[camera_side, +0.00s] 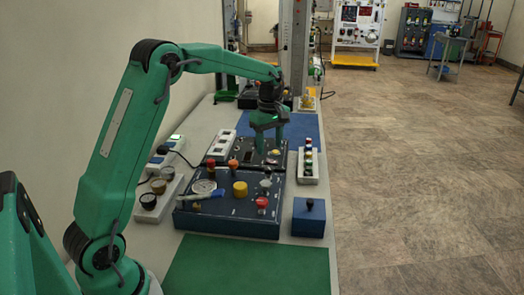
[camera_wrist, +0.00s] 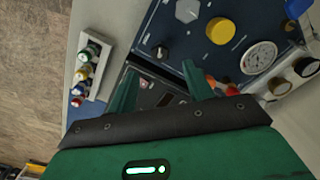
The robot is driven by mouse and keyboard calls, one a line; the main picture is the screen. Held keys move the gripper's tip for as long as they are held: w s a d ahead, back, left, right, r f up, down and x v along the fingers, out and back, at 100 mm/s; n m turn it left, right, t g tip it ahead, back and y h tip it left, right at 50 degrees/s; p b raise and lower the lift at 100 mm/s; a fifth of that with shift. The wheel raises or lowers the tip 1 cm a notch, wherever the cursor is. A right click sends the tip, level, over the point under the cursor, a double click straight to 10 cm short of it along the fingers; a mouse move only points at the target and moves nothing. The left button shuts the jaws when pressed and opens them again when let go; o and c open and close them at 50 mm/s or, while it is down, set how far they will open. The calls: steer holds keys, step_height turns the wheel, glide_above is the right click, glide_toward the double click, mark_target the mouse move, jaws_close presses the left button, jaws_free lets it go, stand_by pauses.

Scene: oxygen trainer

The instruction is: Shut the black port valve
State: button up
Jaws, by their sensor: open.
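A small black knob (camera_wrist: 162,52) sits on the blue panel (camera_wrist: 205,58), near its edge next to the dark panel; it is the likeliest black port valve, but I cannot read a label. Its handle position is too small to tell. My gripper (camera_side: 268,149) points down over the dark panel (camera_side: 245,146), behind the blue panel (camera_side: 220,212) in the side view. In the wrist view my gripper (camera_wrist: 160,68) has its two green fingers apart, with nothing between them. The black knob lies just beyond the fingertips.
The blue panel carries a yellow knob (camera_wrist: 220,30), a grey knob (camera_wrist: 187,10), a white gauge (camera_wrist: 258,57) and a red knob (camera_side: 262,202). Orange-red knobs (camera_side: 233,165) stand close by. A rack of coloured buttons (camera_side: 308,160) and a blue box (camera_side: 309,218) are right. The green mat (camera_side: 250,268) is clear.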

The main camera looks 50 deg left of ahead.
mark_target(269, 168)
steer(key=shift+w+a+f, duration=0.15)
steer(key=shift+f, duration=0.1)
steer(key=shift+f, duration=3.95)
steer(key=c, duration=1)
